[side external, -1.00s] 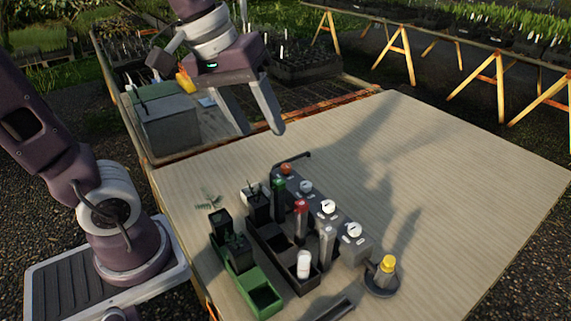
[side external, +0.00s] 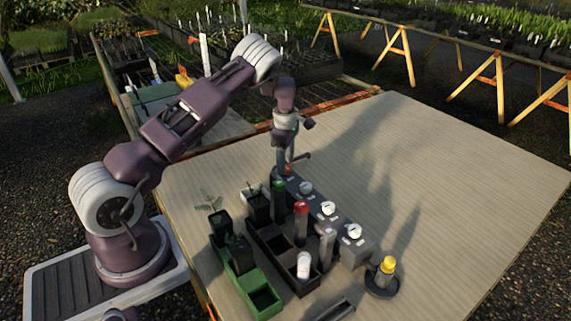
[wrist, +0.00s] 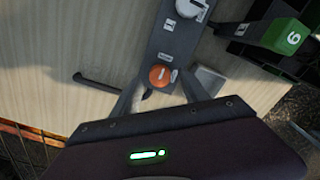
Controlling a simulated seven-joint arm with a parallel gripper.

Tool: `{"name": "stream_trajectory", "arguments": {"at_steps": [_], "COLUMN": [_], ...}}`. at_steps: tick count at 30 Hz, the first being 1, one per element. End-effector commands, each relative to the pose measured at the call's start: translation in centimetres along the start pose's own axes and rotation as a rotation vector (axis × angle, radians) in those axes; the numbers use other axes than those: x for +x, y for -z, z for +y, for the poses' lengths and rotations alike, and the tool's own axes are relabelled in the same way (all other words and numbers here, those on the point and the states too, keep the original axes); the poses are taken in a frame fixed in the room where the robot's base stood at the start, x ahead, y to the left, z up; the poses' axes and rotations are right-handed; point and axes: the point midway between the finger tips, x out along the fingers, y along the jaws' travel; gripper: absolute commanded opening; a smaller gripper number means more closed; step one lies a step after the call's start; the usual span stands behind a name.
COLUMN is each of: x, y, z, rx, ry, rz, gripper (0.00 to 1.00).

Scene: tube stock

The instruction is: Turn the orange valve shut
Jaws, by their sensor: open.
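The orange valve (wrist: 161,75) is a round knob with a pale mark, at the end of a grey block (wrist: 166,46) in the wrist view. In the side view the orange valve (side external: 287,170) shows at the block's far end, partly covered by my gripper (side external: 285,165). In the wrist view my gripper (wrist: 158,97) is open, with one finger on each side of the knob's near part. The fingertips are close to the knob. I cannot tell whether they touch it.
White knobs (side external: 328,208) line the same block. A black rack (side external: 272,245) with capped tubes and a green tray (side external: 244,276) stand beside it. A yellow-capped item (side external: 387,265) sits at the block's near end. The table's right side (side external: 470,190) is clear.

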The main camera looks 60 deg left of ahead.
Motion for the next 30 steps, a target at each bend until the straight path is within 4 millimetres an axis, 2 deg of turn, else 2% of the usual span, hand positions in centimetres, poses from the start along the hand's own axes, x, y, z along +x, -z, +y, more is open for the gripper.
{"name": "stream_trajectory", "arguments": {"at_steps": [3, 11, 18, 19, 30], "x": [1.07, 1.23, 1.20, 1.20, 1.15], "y": [0.03, -0.02, -0.03, -0.03, -0.07], "z": [-0.01, -0.01, -0.01, -0.01, 0.01], "rx": [0.000, 0.001, 0.002, 0.002, 0.062], "ry": [0.000, -0.001, -0.001, -0.001, -0.001], "rz": [0.001, 0.000, 0.000, 0.000, -0.002], "gripper": [0.52, 0.50, 0.03, 0.00, 0.00]}}
